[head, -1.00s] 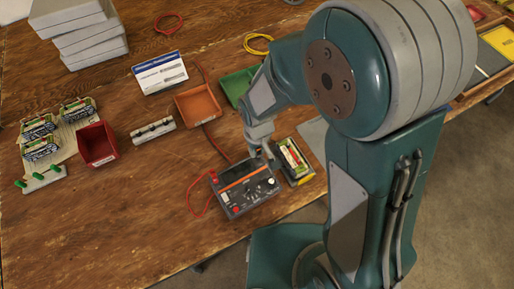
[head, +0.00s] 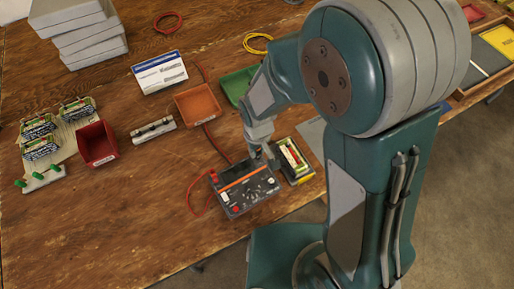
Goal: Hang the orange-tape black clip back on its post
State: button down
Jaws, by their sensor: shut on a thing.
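My gripper (head: 264,157) points down at the upper right corner of a dark charger box (head: 245,190) with an orange stripe, in the head view. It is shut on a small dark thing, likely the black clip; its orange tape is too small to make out. I cannot tell whether the clip touches the box or a post. The post is not clearly seen, and my fingers cover part of that corner. A red knob shows at the box's front left, with a red cable (head: 192,195) looping beside it.
A battery in a black and yellow cradle (head: 292,160) stands close to the right of the box. Orange (head: 197,103), green (head: 237,84) and dark red (head: 97,142) trays lie behind and left. A grey block (head: 153,129) lies between. The front left table is clear.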

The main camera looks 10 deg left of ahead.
jog(key=c, duration=0.5)
grip_release()
jog(key=shift+o, duration=1)
jog(key=shift+r, duration=0.1)
jog(key=shift+r, duration=3.7)
